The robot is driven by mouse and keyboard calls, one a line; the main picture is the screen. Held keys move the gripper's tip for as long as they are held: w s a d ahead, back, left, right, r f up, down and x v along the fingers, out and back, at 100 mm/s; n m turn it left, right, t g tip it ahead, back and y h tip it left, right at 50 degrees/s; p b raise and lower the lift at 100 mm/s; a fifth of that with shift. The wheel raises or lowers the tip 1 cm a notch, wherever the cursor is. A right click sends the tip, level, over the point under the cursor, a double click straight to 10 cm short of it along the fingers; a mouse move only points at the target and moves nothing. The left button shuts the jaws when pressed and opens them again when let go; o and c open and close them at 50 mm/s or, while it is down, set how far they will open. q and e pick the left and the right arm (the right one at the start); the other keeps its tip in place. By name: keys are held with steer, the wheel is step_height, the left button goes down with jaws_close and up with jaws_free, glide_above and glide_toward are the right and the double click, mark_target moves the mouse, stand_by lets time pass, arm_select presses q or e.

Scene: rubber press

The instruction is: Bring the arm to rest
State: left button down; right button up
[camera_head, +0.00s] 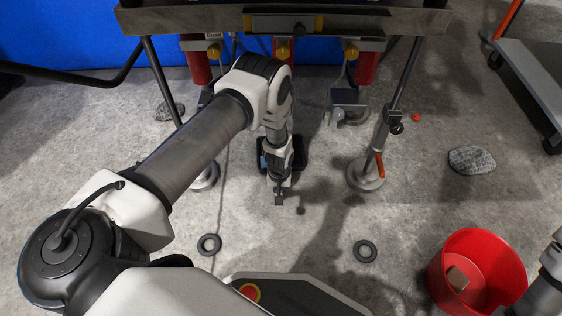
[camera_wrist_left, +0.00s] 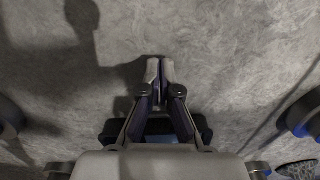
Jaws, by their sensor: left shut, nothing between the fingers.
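My left arm reaches in from the left in the head view, bends at the elbow near the press frame, and its forearm points down. My left gripper (camera_head: 279,198) is over the bare floor in front of the press. In the left wrist view the gripper (camera_wrist_left: 160,66) has its two fingertips together with nothing between them. Part of my right arm (camera_head: 549,275) shows at the right edge of the head view; its gripper is out of frame.
The press frame (camera_head: 410,20) stands at the back on round feet (camera_head: 365,176). Two black rings (camera_head: 209,244) (camera_head: 365,251) lie on the floor. A grey cart (camera_head: 535,75) is at the right. Floor between the rings is clear.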

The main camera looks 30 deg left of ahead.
arm_select(q)
step_height(320, 180, up, 10)
steer(key=p, duration=0.4)
steer(key=shift+w+a+f, duration=0.15)
steer(key=shift+w, duration=0.2)
arm_select(e)
steer(key=r, duration=0.5)
steer(key=shift+a+r, duration=0.2)
steer(key=shift+r, duration=0.2)
